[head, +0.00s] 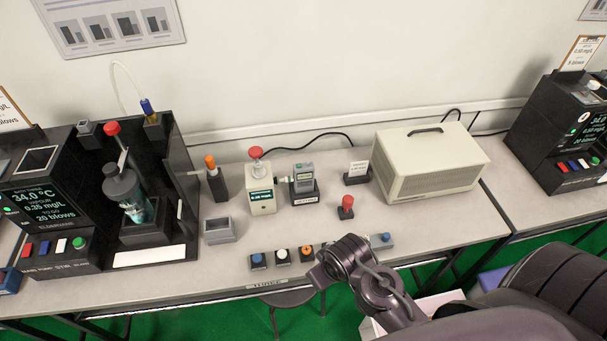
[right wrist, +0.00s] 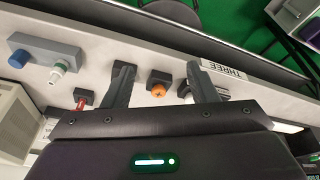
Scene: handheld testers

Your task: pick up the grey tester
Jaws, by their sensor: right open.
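The grey tester (head: 303,172) stands upright in a dark labelled holder (head: 304,194) near the middle of the table, beside a cream device with a green display. My right arm (head: 370,280) reaches in from the lower right, over the front of the table. In the right wrist view my right gripper (right wrist: 160,68) is open, its two dark fingers apart with an orange knob (right wrist: 159,90) showing between them. Nothing is held. The grey tester is not seen in the right wrist view. My left gripper is not in view.
The cream device (head: 261,202) has a red knob on top. A cream case (head: 430,165) stands to the right. A small grey box (head: 220,230) and a row of knobs line the front. A black machine (head: 100,200) stands at left. Some bare tabletop lies around the holder.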

